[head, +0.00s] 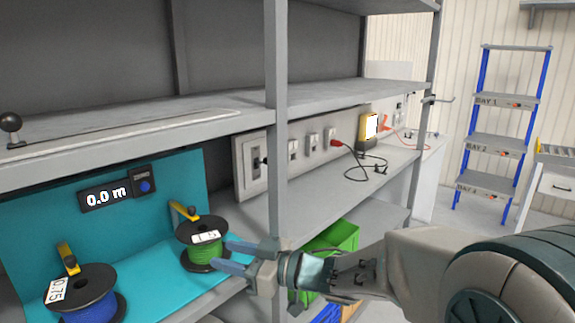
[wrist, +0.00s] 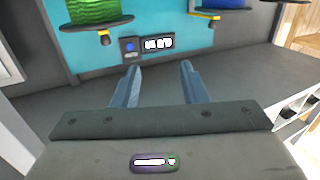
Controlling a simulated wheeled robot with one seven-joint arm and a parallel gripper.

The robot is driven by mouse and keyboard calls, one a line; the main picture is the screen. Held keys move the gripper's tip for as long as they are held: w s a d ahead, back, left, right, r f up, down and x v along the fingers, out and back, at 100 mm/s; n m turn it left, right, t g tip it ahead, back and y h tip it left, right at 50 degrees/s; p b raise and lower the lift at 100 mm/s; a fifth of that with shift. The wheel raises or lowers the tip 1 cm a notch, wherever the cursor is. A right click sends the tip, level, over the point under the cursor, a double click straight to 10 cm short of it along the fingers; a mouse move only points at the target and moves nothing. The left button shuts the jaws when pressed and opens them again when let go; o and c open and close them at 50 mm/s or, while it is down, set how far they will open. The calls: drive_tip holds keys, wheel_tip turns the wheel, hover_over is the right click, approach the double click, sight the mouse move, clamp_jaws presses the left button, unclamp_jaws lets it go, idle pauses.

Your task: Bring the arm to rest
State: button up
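My arm reaches in from the right in the head view. My gripper (head: 238,257) is in front of the shelf, beside the green cable reel (head: 205,255). Its two blue-grey fingers are apart, with nothing between them. The wrist view also shows the gripper (wrist: 160,72) open and empty. The green reel stands on the teal panel, and the fingertips look close to its right side; I cannot tell whether they touch it.
A blue cable reel (head: 88,300) stands at the left. A display (head: 105,197) reads 0.0 m. A grey shelf post (head: 276,150) rises behind my gripper. A green crate (head: 335,240) is below the shelf. A blue-railed rack (head: 500,140) stands at the right.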

drive_tip(key=w+d+f+m+t+h+p, duration=0.1)
drive_tip(key=w+d+m+t+h, duration=0.15)
drive_tip(key=d+m+h, duration=0.4)
drive_tip(key=w+d+m+t+h+p, duration=0.1)
drive_tip(key=w+d+m+t+h, duration=0.2)
drive_tip(key=d+h, duration=0.65)
drive_tip(key=s+d+f+m+g, duration=0.2)
drive_tip(key=s+d+f+g, duration=0.1)
drive_tip(key=s, duration=0.7)
drive_tip(key=s+d+f+m+g+p, duration=0.1)
drive_tip(key=s+d+f+m+g, duration=0.2)
drive_tip(key=s, duration=0.8)
drive_tip(key=d+g, duration=0.2)
drive_tip(key=d, duration=0.1)
drive_tip(key=shift+f+g+h+p, duration=0.3)
drive_tip(key=shift+f+g, duration=0.05)
drive_tip(key=shift+s, duration=0.1)
